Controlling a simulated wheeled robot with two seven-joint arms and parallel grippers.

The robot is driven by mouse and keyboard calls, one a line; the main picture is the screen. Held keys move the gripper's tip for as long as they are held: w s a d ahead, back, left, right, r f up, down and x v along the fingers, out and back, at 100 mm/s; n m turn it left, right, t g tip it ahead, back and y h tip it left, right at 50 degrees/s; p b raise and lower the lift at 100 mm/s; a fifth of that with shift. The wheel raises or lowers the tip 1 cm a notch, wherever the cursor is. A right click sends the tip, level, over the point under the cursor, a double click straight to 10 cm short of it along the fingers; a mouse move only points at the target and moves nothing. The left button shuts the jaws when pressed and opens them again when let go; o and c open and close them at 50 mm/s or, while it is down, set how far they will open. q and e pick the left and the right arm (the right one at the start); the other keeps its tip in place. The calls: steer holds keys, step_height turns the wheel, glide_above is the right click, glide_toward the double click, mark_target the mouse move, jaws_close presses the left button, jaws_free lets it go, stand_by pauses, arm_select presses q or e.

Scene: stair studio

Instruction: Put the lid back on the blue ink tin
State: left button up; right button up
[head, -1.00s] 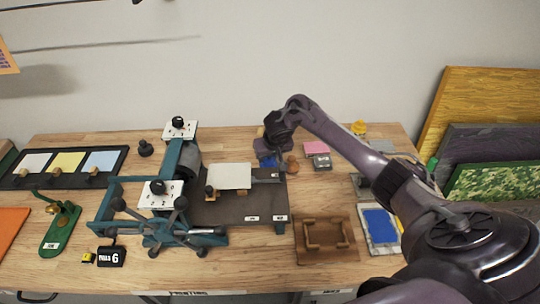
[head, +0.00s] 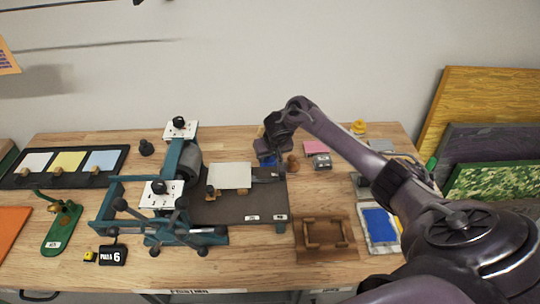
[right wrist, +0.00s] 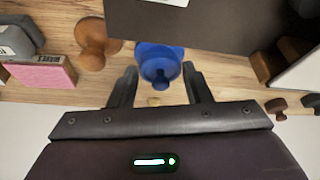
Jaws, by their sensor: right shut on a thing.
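My right gripper (head: 268,152) is over the back of the table, just behind the dark press bed. In the right wrist view its two fingers (right wrist: 158,84) stand on either side of a blue round piece with a knob (right wrist: 160,68), which looks like the tin's lid; the gripper is shut on it. Blue also shows under the gripper in the head view (head: 267,161). I cannot tell the blue tin apart from the lid, or whether the two touch. My left gripper is not in view.
A brown wooden knobbed piece (right wrist: 92,42) stands close beside the gripper, with a pink box (right wrist: 42,72) and a grey block (head: 322,161) beyond it. The press bed (head: 238,208) carries a pale plate (head: 230,175). A wooden tray (head: 326,238) lies at the front.

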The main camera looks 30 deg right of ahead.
steer(key=shift+p, duration=0.4)
stand_by(0.4)
steer(key=o, duration=1.5)
steer(key=shift+r, duration=0.1)
steer(key=shift+r+p, duration=3.4)
steer(key=shift+p, duration=0.95)
jaws_close()
